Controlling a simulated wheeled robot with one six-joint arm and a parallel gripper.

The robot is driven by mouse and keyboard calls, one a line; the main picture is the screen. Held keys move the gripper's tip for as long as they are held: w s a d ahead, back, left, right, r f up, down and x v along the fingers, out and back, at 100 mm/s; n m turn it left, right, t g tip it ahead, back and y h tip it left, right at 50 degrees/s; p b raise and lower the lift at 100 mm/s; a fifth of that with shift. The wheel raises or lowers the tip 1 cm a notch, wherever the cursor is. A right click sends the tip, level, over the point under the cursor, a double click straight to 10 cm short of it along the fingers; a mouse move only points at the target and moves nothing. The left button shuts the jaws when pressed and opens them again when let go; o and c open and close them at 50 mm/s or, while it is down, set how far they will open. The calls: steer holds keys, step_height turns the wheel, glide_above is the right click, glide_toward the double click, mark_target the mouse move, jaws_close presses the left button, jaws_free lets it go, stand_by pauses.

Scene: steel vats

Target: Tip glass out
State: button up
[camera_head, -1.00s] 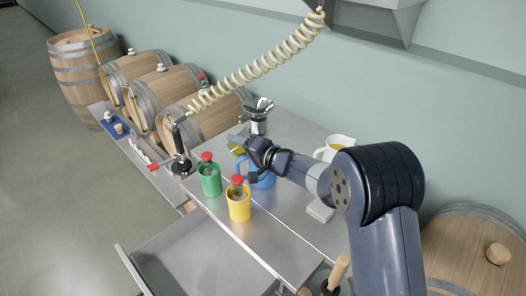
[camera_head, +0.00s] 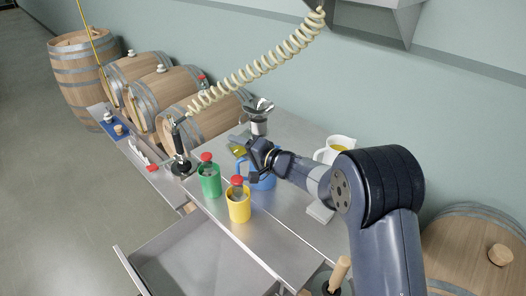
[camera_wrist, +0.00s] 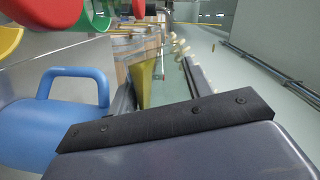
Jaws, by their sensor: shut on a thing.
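My gripper (camera_head: 247,152) is above the steel bench, beside the blue jug (camera_head: 264,181). It is shut on a small glass (camera_wrist: 147,84) with a yellow-green tint, which shows between the fingers in the wrist view.
A green cup (camera_head: 210,184) and a yellow cup (camera_head: 238,208), each with a red-topped item, stand at the front. A steel funnel-like vessel (camera_head: 258,118) stands behind, and a white jug (camera_head: 334,150) with yellow contents at right. An open drawer (camera_head: 195,262) juts out at the front.

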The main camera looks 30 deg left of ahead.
steer(key=shift+w+d+r+m+y+p, duration=0.35)
steer(key=shift+w+r+m+p, duration=0.25)
steer(key=shift+p, duration=0.85)
steer(key=shift+w+r+m+p, duration=0.2)
steer(key=shift+r+m+p, duration=0.05)
steer(key=shift+m+p, duration=0.55)
